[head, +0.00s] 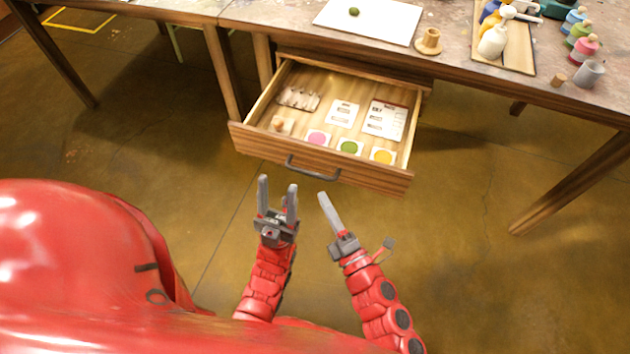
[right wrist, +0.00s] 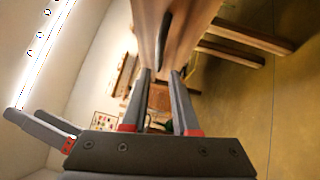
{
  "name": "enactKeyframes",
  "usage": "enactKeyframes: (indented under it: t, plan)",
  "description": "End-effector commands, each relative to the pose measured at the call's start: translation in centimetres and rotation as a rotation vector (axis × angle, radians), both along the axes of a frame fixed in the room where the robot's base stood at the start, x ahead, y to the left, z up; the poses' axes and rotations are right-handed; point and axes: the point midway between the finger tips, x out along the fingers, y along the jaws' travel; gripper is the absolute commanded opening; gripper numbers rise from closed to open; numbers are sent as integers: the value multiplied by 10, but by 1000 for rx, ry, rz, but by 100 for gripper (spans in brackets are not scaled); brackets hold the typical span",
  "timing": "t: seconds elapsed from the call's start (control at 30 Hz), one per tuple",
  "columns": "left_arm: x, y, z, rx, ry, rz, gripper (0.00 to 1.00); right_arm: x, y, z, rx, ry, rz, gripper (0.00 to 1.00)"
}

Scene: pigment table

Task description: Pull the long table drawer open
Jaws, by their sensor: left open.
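The long wooden drawer (head: 250,140) stands well out from under the table, its inside showing. Its dark bar handle (head: 313,172) is on the front face; the handle (right wrist: 165,30) also shows in the right wrist view, beyond the fingertips. My left gripper (head: 278,190) is open and empty, in front of and left of the handle. My right gripper (head: 326,200) is just in front of the handle's right part, apart from it. In the right wrist view its two fingers (right wrist: 160,72) are apart with nothing between them.
The drawer holds cards, colour swatches and small items. On the table (head: 460,60) are a white sheet (head: 370,20), a wooden spool (head: 429,41), a board with bottles, and paint jars at the right. Floor is clear in front of the drawer.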

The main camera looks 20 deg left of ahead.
Motion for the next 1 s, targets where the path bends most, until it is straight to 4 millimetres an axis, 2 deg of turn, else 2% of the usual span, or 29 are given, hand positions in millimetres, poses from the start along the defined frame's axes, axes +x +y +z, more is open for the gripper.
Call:
enactKeyframes:
  t: [0.03,0.13,0.37,0.53,1.0]
  plan:
    - [0,0,0,0,0,0,50,-9,-11,-4,-3,5,-4,28]
    - [0,0,0,0,0,0,50,-26,-27,-6,-3,4,-5,28]
    - [0,0,1,0,0,0,50,-52,-51,-10,-2,1,-3,28]
    - [0,0,1,0,0,0,50,-59,-56,-10,0,-1,1,28]
    - [0,0,1,0,0,0,50,-59,-56,-10,0,-1,1,28]
